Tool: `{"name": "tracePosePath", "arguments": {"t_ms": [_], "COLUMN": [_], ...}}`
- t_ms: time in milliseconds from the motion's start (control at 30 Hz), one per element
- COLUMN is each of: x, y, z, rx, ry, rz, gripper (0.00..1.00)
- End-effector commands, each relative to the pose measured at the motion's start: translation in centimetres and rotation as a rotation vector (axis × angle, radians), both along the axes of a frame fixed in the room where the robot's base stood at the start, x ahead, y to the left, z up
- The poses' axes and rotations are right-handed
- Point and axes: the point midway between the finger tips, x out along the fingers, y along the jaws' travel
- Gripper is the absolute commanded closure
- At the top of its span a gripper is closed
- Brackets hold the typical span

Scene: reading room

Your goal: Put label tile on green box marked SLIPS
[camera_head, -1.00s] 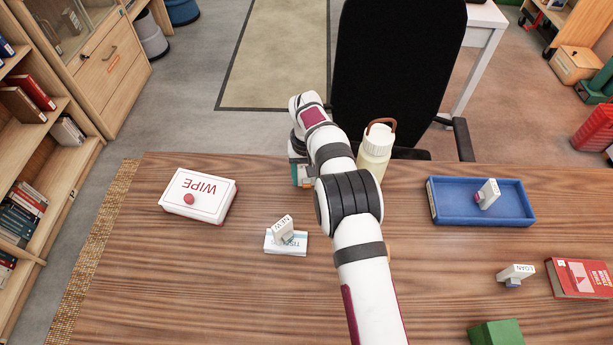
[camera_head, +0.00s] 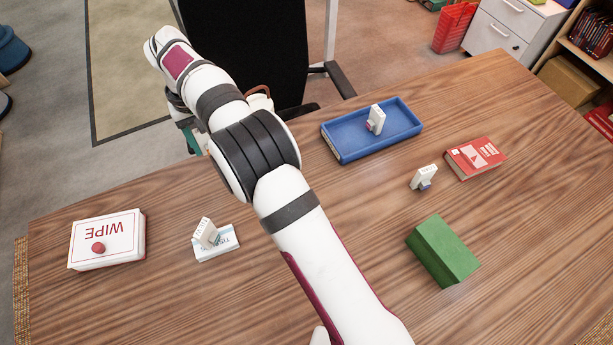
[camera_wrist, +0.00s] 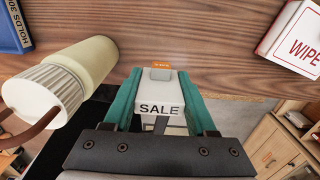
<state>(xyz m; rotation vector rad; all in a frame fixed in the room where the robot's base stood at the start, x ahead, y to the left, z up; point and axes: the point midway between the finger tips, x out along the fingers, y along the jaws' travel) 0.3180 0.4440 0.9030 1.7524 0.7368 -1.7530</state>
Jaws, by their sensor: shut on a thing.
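In the wrist view my gripper (camera_wrist: 160,88) has its teal fingers shut on a white label tile (camera_wrist: 160,100) marked SALE, with a grey grip and a bit of orange behind it. In the head view my gripper is mostly hidden behind my arm, at the table's far edge. The green box (camera_head: 441,250) stands on the table at the right in the head view, well apart from my gripper. No lettering shows on the faces I see, and its top looks bare.
A cream bottle (camera_wrist: 62,82) stands close beside my gripper. Other tiles stand on a tissue packet (camera_head: 217,243), in a blue tray (camera_head: 345,148) and on the table (camera_head: 424,177). A red book (camera_head: 475,158) and WIPE box (camera_head: 107,240) lie on the table. Wood around the green box is clear.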

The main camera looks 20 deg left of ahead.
Motion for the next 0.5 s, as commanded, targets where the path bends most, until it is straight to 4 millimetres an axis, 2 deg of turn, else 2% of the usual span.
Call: {"name": "tracePosePath", "arguments": {"t_ms": [200, 267, 367, 467, 500], "x": [4.2, 5.5, 7.9, 9.8, 10.2], "y": [-7.9, -10.4, -15.3, -21.8, -24.8], "z": [3.6, 4.0, 4.9, 6.0, 6.5], "rx": [0.003, 0.000, 0.001, -0.001, 0.000], "ry": [-0.001, 0.000, -0.002, -0.002, -0.002], "rz": [-0.230, -0.282, -0.376, -0.499, -0.554], "gripper": [0.99, 0.99, 0.99, 0.99, 0.99]}}
